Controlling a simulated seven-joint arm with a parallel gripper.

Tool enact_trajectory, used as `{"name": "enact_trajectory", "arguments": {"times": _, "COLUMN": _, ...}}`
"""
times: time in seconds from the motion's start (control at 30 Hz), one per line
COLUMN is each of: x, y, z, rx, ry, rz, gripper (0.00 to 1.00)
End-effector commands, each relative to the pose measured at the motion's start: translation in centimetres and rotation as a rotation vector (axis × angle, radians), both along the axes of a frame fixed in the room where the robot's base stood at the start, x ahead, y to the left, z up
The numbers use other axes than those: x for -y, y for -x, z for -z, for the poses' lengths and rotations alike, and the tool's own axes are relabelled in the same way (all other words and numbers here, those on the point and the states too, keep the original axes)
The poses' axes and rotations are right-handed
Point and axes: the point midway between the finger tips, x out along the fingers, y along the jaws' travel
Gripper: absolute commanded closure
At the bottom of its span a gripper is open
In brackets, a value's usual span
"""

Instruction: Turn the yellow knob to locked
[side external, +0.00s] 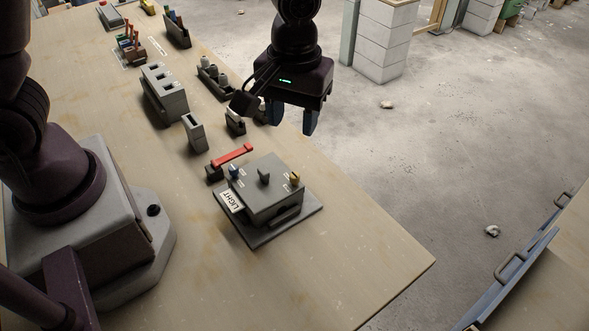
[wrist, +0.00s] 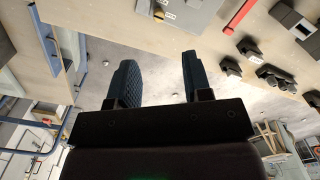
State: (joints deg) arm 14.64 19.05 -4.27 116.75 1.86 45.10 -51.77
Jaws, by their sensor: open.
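The yellow knob (side external: 295,178) stands on top of a grey control box (side external: 262,205), near its right corner in the side view. In the wrist view the yellow knob (wrist: 159,15) shows small at the top edge. Its lock marking is too small to read. My gripper (side external: 287,118) is open and empty, in the air beyond the box, clear of the knob. In the wrist view the two fingers of my gripper (wrist: 158,65) are apart with nothing between them.
The box also carries a blue knob (side external: 234,171), a dark knob (side external: 264,176) and a LIGHT label (side external: 230,201). A red lever (side external: 232,155) lies beside it. Grey blocks (side external: 164,92) and holders line the table (side external: 350,265) farther back. The table's front end is clear.

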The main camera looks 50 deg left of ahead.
Motion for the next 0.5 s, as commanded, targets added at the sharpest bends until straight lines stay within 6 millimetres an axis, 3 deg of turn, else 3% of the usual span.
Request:
{"name": "enact_trajectory", "arguments": {"times": 0.27, "x": 0.0, "y": -0.2, "z": 0.8, "rx": 0.012, "ry": 0.002, "rz": -0.122, "gripper": 0.55}}
{"name": "enact_trajectory", "arguments": {"times": 0.5, "x": 0.0, "y": -0.1, "z": 5.3, "rx": 0.006, "ry": 0.000, "rz": -0.120, "gripper": 0.55}}
